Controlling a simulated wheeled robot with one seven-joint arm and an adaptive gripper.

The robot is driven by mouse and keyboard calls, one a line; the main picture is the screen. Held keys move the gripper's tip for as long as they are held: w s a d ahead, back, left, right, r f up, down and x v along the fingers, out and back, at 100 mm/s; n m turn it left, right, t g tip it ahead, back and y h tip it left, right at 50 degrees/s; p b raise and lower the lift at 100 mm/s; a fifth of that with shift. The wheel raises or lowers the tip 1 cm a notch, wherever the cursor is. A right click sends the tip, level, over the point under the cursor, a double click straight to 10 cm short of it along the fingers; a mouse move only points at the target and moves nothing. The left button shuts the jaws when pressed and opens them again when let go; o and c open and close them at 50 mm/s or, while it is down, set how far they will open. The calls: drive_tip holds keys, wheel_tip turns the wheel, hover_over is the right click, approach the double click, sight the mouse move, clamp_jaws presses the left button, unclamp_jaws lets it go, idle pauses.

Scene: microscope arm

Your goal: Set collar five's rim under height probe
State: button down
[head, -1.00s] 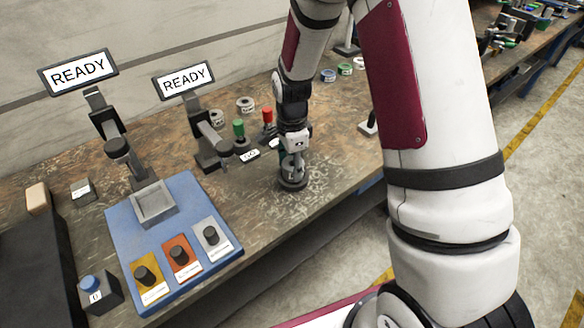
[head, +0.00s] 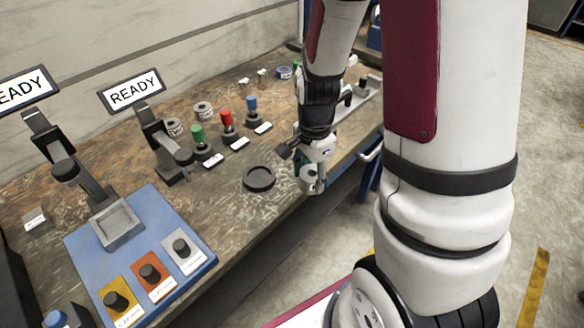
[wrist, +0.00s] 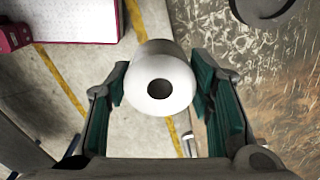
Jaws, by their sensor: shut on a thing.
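A pale grey collar (wrist: 176,75) with a dark centre hole sits between the green-padded fingers of my gripper (wrist: 163,98) in the wrist view. In the head view my gripper (head: 311,176) is shut on it near the table's front edge, right of an empty black round dish (head: 259,180). No number on the collar can be read. Two dark arm-like stands carry READY screens: one (head: 64,165) leans toward a square grey tray (head: 118,224), the other (head: 167,150) stands right of it. I cannot tell which is the height probe.
The blue board (head: 85,245) holds yellow, orange and grey knob plates. Green (head: 198,134), red (head: 226,118) and blue (head: 252,104) topped posts stand behind the dish with white labels. Labelled rings (head: 203,110) lie farther back. The wood around the dish is clear.

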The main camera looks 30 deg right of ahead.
drive_tip(key=shift+s+d+r, duration=0.1)
drive_tip(key=shift+s+d, duration=0.25)
drive_tip(key=shift+s, duration=0.05)
drive_tip(key=shift+w+a+n, duration=0.2)
drive_tip(key=shift+w+n, duration=0.2)
drive_tip(key=shift+n, duration=0.1)
drive_tip(key=w+a+n, duration=0.2)
drive_tip(key=w+n, duration=0.1)
drive_tip(key=n, duration=0.2)
drive_tip(key=w+a+n, duration=0.3)
drive_tip(key=w+n, duration=0.1)
drive_tip(key=n, duration=0.1)
drive_tip(key=w+a+f+n, duration=0.1)
drive_tip(key=w+a+n, duration=0.1)
drive_tip(key=w+n, duration=0.1)
drive_tip(key=shift+w+a+f+n, duration=0.1)
drive_tip(key=shift+w+a+n, duration=0.2)
drive_tip(key=shift+n, duration=0.6)
drive_tip(key=shift+w+a+n, duration=0.5)
drive_tip(key=shift+w+n, duration=0.05)
drive_tip(key=shift+n, duration=0.25)
